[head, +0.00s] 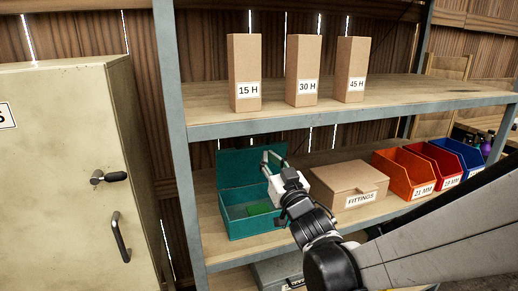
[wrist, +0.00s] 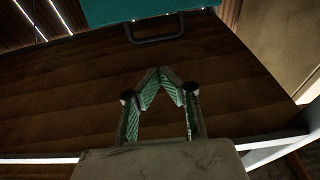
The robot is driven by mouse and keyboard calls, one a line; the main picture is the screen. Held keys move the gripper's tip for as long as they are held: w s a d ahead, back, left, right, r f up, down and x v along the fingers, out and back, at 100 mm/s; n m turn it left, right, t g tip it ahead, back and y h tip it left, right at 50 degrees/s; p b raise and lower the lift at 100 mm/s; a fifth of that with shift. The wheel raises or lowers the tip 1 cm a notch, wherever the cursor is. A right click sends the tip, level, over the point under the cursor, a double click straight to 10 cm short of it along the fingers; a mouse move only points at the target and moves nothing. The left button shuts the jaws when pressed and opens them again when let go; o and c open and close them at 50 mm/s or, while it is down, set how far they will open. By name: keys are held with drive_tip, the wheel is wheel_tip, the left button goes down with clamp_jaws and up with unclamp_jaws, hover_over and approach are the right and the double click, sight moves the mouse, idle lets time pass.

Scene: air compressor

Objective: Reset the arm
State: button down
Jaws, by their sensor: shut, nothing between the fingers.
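My gripper (head: 268,160) is over the right side of an open teal toolbox (head: 235,226) on the lower shelf, at about the height of its raised lid (head: 240,170). In the wrist view, my gripper's fingertips (wrist: 162,76) meet in a point with nothing between them. A teal surface (wrist: 147,10) with a dark handle (wrist: 156,38) shows at the top of that view, apart from the fingers. My arm comes in from the lower right in the head view and hides part of the shelf.
A green item (head: 259,209) lies in the toolbox. A FITTINGS carton (head: 330,177) and orange (head: 398,180), red (head: 437,170) and blue (head: 460,154) bins stand to the right. The upper shelf (head: 225,119) holds three labelled boxes. A beige cabinet (head: 60,180) stands left.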

drive_tip(key=s+d+f+m+g+h, duration=0.3)
drive_tip(key=s+d+f+g+h, duration=0.2)
drive_tip(key=s+d, duration=0.5)
drive_tip(key=s+f+g, duration=0.3)
drive_tip(key=s+g, duration=0.1)
drive_tip(key=s, duration=0.4)
drive_tip(key=s+d+f+g, duration=0.1)
drive_tip(key=s+f+g, duration=0.2)
drive_tip(key=s, duration=0.6)
drive_tip(key=shift+s+d+f+g, duration=0.2)
drive_tip(key=shift+f+g, duration=0.05)
drive_tip(key=shift+g, duration=0.15)
